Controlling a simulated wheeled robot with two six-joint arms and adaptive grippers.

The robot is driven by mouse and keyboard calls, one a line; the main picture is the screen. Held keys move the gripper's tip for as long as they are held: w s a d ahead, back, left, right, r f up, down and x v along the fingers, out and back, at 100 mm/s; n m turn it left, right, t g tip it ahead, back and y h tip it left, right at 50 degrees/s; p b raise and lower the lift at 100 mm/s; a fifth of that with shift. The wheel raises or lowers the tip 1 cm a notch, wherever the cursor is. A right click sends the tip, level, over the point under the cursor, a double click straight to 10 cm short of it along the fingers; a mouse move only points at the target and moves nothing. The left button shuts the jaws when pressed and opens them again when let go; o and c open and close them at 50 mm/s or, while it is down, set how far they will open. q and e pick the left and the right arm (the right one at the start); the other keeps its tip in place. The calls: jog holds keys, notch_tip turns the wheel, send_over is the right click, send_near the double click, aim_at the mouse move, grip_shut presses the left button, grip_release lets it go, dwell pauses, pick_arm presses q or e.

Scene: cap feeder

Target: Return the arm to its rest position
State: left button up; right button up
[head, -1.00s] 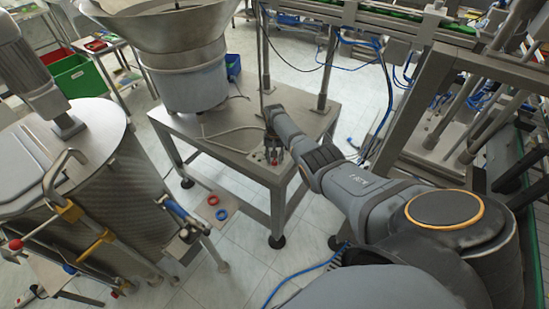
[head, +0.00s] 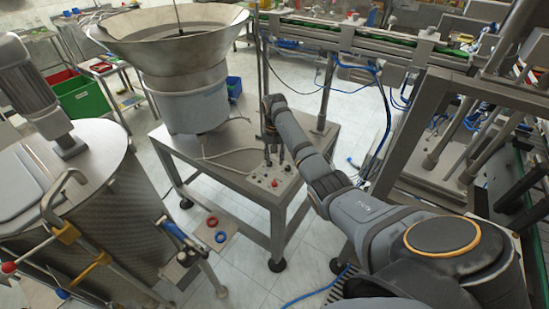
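My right arm comes in from the lower right. Its dark gripper (head: 274,160) points down over the front corner of the steel feeder table (head: 222,160). The two fingers look apart with nothing seen between them. Below the fingertips is a small control panel (head: 270,178) with a red button (head: 275,183) and a few other knobs. The gripper appears a little above the panel, apart from the button. My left gripper is not in view.
A large metal feeder bowl (head: 170,45) stands on the table. A steel tank (head: 90,205) with valves is at left. A conveyor (head: 370,40) runs behind, and a metal frame (head: 480,92) stands at right.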

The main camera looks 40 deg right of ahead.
dwell(0.3)
jog(key=s+a+f+n+t+h, duration=0.1)
jog(key=s+a+f+n, duration=0.1)
jog(key=s+a+f, duration=0.3)
jog(key=s+a+f+n+t, duration=0.1)
jog(key=s+a+f+n, duration=0.25)
jog(key=s, duration=0.35)
jog(key=s+a+r+n+t, duration=0.1)
jog(key=s+a+r, duration=0.15)
jog(key=s, duration=0.55)
jog(key=s+a+r+n+t, duration=0.1)
jog(key=s+a+r+n, duration=0.15)
jog(key=s, duration=0.55)
notch_tip(320, 180, down, 25)
jog(key=s+d+m+g, duration=0.1)
jog(key=s+d+g, duration=0.1)
jog(key=s+d+f, duration=0.1)
jog(key=s+f, duration=1.6)
jog(key=s, duration=0.2)
jog(key=shift+s+d+f+g, duration=0.15)
jog(key=shift+s+f+g, duration=0.1)
jog(key=shift+f+g, duration=0.15)
